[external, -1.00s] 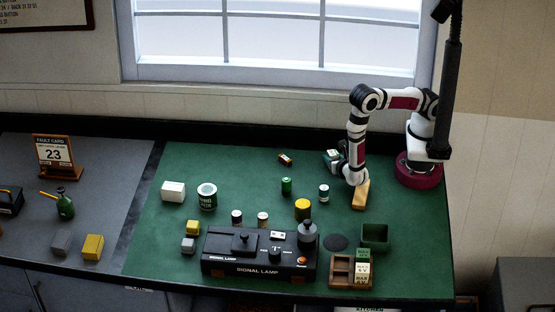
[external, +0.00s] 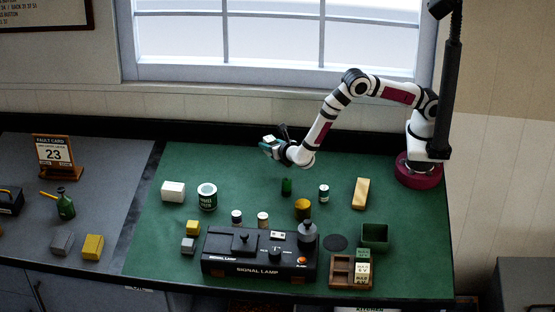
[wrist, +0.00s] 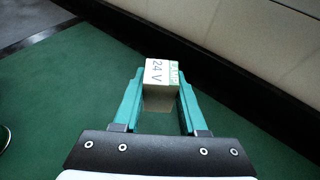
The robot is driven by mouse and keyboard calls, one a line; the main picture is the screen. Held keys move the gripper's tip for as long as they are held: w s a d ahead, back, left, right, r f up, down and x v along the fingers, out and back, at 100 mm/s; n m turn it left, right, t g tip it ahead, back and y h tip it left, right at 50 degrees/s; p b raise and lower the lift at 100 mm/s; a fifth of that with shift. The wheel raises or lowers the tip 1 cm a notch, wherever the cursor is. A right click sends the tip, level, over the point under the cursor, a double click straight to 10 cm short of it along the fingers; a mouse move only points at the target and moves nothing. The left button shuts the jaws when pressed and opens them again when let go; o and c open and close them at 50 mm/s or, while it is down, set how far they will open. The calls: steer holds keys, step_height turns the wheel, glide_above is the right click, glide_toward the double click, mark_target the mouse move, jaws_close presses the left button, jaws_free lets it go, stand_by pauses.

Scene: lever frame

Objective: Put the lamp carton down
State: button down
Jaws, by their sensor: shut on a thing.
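The lamp carton (wrist: 160,75) is a small pale box with green and dark print reading "24 V". My gripper (wrist: 158,103) is shut on it, a teal finger on each side, in the wrist view. In the external view the carton (external: 267,139) shows small and pale at my gripper (external: 272,147), above the back of the green mat (external: 225,165). The wrist view shows green mat below and to the left of the carton. How high the carton is above the mat I cannot tell.
A wooden block (external: 360,193) lies right of centre. The signal lamp unit (external: 262,257), a wooden tray (external: 342,271) and a green bin (external: 375,237) are nearer the front. The mat's back left is clear.

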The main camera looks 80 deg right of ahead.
step_height(320, 180, up, 3)
steer(key=n+t+y, duration=0.2)
glide_above(232, 159)
step_height(232, 159, down, 10)
steer(key=shift+s+a+r, duration=0.1)
steer(key=shift+r, duration=0.1)
steer(key=shift+c, duration=2.3)
jaws_free()
steer(key=shift+f, duration=0.1)
